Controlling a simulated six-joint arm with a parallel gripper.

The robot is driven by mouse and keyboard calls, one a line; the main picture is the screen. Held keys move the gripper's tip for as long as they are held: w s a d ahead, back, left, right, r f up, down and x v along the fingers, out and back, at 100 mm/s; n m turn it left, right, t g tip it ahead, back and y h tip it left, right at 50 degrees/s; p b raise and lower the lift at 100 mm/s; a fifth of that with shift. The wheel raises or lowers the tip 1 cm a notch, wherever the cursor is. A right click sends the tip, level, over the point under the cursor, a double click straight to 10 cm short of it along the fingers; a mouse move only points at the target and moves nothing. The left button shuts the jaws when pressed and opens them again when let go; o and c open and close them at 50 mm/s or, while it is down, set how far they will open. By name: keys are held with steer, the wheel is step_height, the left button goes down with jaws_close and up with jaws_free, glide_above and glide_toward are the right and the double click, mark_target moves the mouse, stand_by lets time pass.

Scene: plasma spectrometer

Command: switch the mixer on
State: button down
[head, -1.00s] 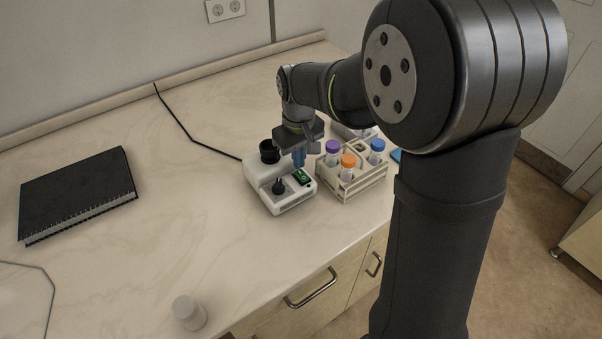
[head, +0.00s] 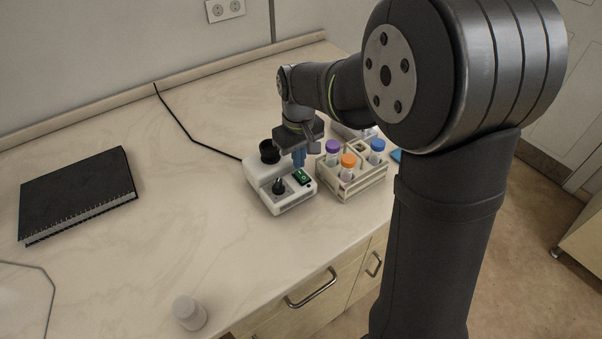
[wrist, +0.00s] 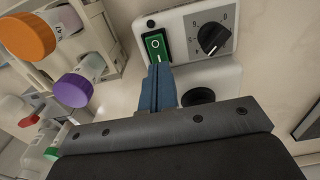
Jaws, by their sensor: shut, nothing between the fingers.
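The white mixer (head: 284,207) stands on the bench, with a black cup (head: 269,151) at its back and a black knob (head: 278,186) on its front. Its green rocker switch (head: 302,177) also shows in the wrist view (wrist: 155,44), beside the dial knob (wrist: 212,38). My gripper (head: 299,160) is shut and empty, pointing down over the mixer. In the wrist view its blue fingertips (wrist: 158,70) are at the lower edge of the green switch. I cannot tell whether they touch it. The round mark on the switch is visible.
A rack (head: 352,190) with purple, orange and blue capped tubes stands close to the right of the mixer. A black notebook (head: 78,192) lies at the left. A small white container (head: 189,312) stands near the front edge. The bench between them is clear.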

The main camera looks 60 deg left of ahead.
steer(key=shift+f, duration=1)
stand_by(0.4)
steer(key=shift+r, duration=3.5)
step_height(320, 180, down, 7)
steer(key=shift+r, duration=0.2)
steer(key=shift+r, duration=4.45)
step_height(320, 180, up, 8)
steer(key=y, duration=0.2)
glide_above(299, 171)
steer(key=d, duration=0.4)
steer(key=shift+s+d+f, duration=0.1)
steer(key=shift+d, duration=0.05)
